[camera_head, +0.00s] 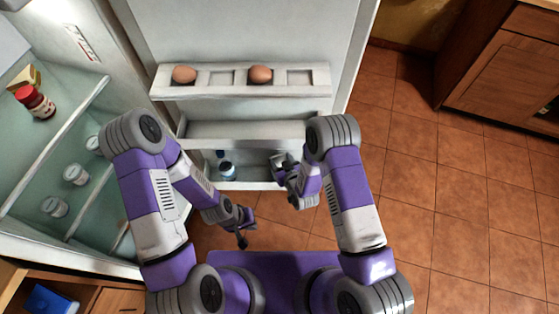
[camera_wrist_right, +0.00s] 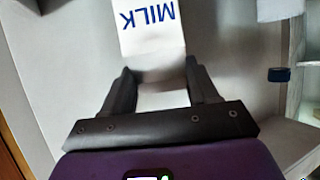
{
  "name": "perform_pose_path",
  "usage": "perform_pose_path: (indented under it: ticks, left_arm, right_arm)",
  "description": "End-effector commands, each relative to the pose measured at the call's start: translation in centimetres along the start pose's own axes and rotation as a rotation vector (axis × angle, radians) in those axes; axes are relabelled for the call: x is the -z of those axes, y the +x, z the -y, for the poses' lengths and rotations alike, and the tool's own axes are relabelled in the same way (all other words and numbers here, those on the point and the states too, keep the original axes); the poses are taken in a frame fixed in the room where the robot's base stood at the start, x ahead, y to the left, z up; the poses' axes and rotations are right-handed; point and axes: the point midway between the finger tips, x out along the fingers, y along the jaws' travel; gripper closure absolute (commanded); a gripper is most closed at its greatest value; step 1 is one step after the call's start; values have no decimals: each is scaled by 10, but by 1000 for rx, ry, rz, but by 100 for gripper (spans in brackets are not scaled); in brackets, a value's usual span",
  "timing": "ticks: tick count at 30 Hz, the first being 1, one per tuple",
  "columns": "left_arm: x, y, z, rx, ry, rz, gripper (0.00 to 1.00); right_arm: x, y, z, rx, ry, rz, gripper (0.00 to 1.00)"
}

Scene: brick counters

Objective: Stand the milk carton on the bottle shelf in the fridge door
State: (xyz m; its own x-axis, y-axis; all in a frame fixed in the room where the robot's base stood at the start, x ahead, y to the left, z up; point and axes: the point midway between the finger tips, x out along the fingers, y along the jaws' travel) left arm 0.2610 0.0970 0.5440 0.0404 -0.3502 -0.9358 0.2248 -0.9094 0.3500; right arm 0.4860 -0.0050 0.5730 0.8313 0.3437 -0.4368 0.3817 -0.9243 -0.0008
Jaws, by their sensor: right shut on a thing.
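The white milk carton (camera_wrist_right: 152,38) with blue "MILK" lettering is between the fingers of my right gripper (camera_wrist_right: 160,85) in the right wrist view. The lettering appears upside down there. In the head view my right gripper (camera_head: 284,170) is at the right end of the bottle shelf (camera_head: 252,184), the lowest shelf in the open fridge door. The carton is mostly hidden there, and I cannot tell whether it touches the shelf floor. My left gripper (camera_head: 247,226) is open and empty, below and in front of the shelf.
A bottle (camera_head: 227,171) with a blue cap stands at the left of the bottle shelf. Above are an empty middle shelf (camera_head: 250,130) and an egg rack (camera_head: 325,82) with two eggs. The fridge interior with jars is at left. Open tiled floor (camera_head: 455,210) lies at right.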

Motion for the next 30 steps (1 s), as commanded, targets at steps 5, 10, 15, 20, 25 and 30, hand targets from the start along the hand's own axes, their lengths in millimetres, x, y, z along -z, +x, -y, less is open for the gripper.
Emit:
perform_pose_path:
  ticks: [5, 10, 15, 20, 25, 30]
  left_arm:
    - [0, -1, 0, 0, 0, 0, 100]
    - [0, -1, 0, 0, 0, -1, 100]
    - [0, -1, 0, 0, 0, -1, 100]
    - [0, -1, 0, 0, 0, -1, 100]
    - [0, -6, -2, 0, 0, -1, 100]
    - [0, -17, -6, 0, 0, -1, 100]
  right_arm:
    - [1, 1, 1, 2, -1, -5, 100]
    - [-2, 1, 1, 2, -1, -1, 23]
    - [-2, 1, 1, 2, -1, -1, 16]
    - [-1, 1, 1, 2, -1, -2, 16]
    - [2, -14, 0, 1, -1, 1, 16]
    - [2, -50, 0, 0, 1, 4, 16]
